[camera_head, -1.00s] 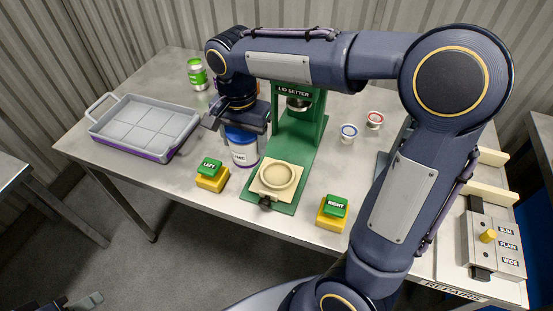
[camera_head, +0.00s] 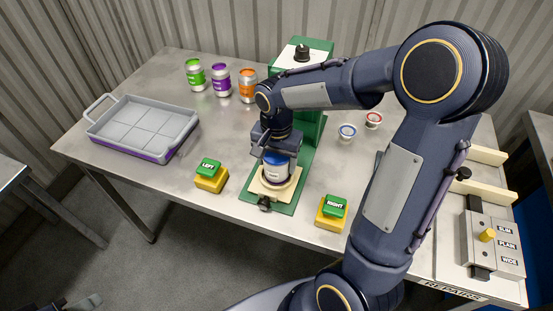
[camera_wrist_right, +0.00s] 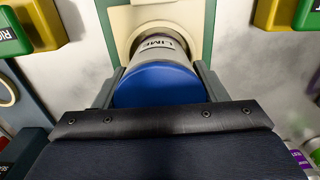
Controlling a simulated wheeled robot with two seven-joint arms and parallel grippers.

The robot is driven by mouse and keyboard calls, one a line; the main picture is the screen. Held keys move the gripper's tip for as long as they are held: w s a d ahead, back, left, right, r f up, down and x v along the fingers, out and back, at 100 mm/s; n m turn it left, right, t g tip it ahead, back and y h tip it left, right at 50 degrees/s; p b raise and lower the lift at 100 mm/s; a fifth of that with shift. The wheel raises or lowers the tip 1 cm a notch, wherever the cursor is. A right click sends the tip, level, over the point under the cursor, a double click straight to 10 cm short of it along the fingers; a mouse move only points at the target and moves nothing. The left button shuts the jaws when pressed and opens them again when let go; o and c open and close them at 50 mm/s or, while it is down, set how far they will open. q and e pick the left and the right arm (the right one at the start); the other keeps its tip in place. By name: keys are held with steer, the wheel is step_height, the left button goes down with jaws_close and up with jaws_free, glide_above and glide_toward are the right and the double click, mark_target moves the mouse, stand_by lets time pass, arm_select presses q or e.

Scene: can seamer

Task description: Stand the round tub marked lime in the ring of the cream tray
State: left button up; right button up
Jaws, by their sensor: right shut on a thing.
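The round tub (camera_head: 276,167) has a white body and a blue lid. The word LIME shows on it in the right wrist view (camera_wrist_right: 160,45). My right gripper (camera_head: 275,150) is shut on the tub near its lid, from above. The tub is upright over the ring of the cream tray (camera_head: 253,187), at the foot of the green lid setter (camera_head: 318,128). Its lower end overlaps the ring; whether it rests on the tray or hangs just above I cannot tell. A dark part at the bottom left edge may be my left gripper (camera_head: 88,302); its jaws are unclear.
Yellow blocks with green LEFT (camera_head: 210,175) and RIGHT (camera_head: 332,212) buttons flank the tray. Several cans, one of them purple (camera_head: 221,80), stand at the back left. A grey bin (camera_head: 140,125) is at left. Two small cups, one with blue (camera_head: 348,132), are at right.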

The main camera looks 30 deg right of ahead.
steer(key=shift+f, duration=0.1)
steer(key=o, duration=1.1)
step_height(320, 180, up, 12)
steer(key=shift+f+p, duration=0.1)
steer(key=shift+p, duration=0.3)
steer(key=shift+s+r, duration=0.15)
steer(key=shift+r, duration=0.1)
steer(key=s+a+f+n+t+y, duration=0.1)
steer(key=s+n, duration=0.3)
steer(key=s, duration=0.4)
steer(key=s+a+f+n+t+y, duration=0.2)
steer(key=s+a+n+t, duration=0.1)
steer(key=s, duration=0.5)
steer(key=shift+s+n+t+y, duration=0.3)
steer(key=shift+n+t+y, duration=0.1)
steer(key=shift+n+t, duration=0.35)
steer(key=shift+a, duration=0.1)
